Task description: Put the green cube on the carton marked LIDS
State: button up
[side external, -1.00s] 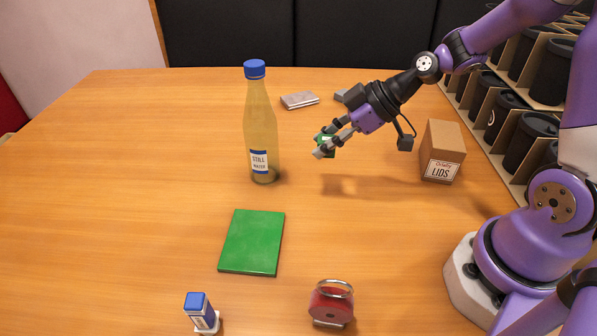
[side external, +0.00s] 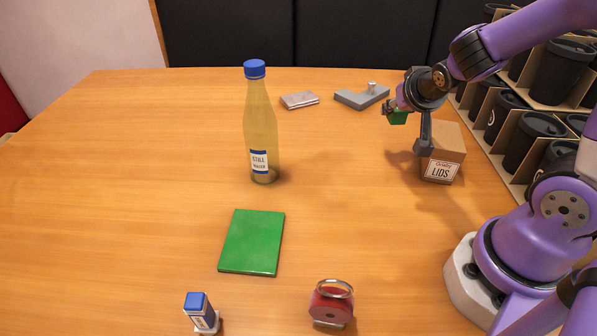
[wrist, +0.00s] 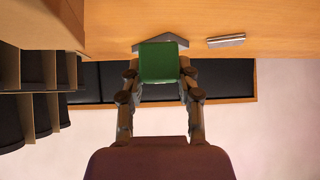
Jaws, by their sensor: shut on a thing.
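The green cube (side external: 397,118) is held in my gripper (side external: 390,110), up in the air to the left of and behind the carton's top. In the wrist view the green cube (wrist: 158,62) sits between the two fingertips of my gripper (wrist: 158,75), which is shut on it. The brown carton marked LIDS (side external: 441,172) stands upright on the table at the right, its label facing the camera. My wrist and its camera mount cover part of the carton's left upper side.
A grey block with a knob (side external: 362,96) and a small silver case (side external: 299,100) lie at the back. A tall bottle (side external: 262,130) stands left of centre. A rack of black cups (side external: 518,135) borders the carton's right. The table between the bottle and carton is clear.

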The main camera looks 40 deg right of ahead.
jog(key=s+d+r+m+g+h, duration=0.3)
jog(key=d+m+g, duration=0.1)
jog(key=m, duration=0.3)
notch_tip(320, 180, up, 4)
jog(key=m+g, duration=0.6)
jog(key=m, duration=0.1)
send_over(458, 132)
jog(key=w+a, duration=0.2)
jog(key=a, duration=0.1)
jog(key=f, duration=0.8)
jog(key=shift+s+d, duration=0.1)
jog(key=shift+s, duration=0.25)
jog(key=shift+y, duration=0.3)
jog(key=o, duration=0.9)
jog(key=shift+c, duration=0.2)
